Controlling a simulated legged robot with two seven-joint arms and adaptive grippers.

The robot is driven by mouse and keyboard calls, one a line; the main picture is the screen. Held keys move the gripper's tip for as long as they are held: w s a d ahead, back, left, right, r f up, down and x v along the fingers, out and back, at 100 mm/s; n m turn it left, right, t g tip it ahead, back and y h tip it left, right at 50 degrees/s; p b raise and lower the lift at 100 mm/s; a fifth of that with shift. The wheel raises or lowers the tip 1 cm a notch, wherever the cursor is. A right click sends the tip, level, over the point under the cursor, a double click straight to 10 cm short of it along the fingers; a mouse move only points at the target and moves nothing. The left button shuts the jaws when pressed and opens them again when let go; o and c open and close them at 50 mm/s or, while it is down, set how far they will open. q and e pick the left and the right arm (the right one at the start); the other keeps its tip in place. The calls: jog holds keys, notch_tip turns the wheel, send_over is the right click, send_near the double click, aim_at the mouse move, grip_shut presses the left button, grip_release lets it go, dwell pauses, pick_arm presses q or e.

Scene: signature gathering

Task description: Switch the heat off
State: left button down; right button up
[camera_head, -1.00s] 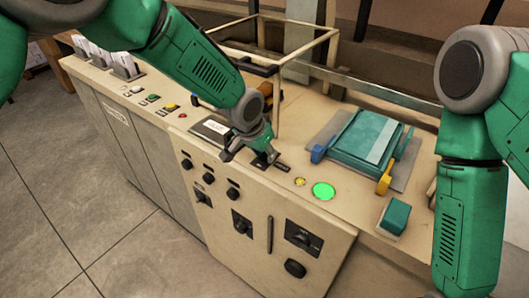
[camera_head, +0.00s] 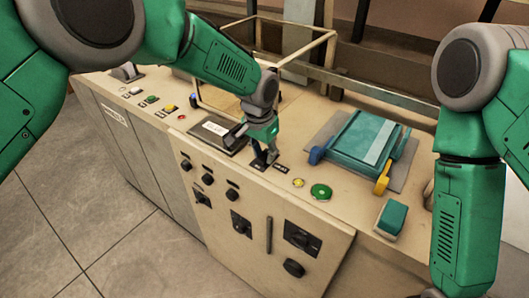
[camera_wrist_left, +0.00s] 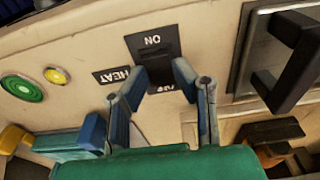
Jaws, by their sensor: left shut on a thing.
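The heat switch (camera_wrist_left: 152,42) is a black plate on the cream console, with ON readable at one end and a second, partly covered label at the other. A black HEAT label (camera_wrist_left: 113,76) sits beside it. In the head view, my left gripper (camera_head: 262,158) reaches down to the console top there. My right gripper is out of view.
A small yellow button (camera_head: 298,183) lies beside the green lamp. A teal hinged device (camera_head: 362,142) and a small teal block (camera_head: 392,217) stand to the right. A black handle (camera_wrist_left: 293,75) is close to the left gripper. Knobs line the console front.

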pick_arm(q)
jog(key=c, duration=1.3)
grip_release()
jog(key=shift+a, duration=0.1)
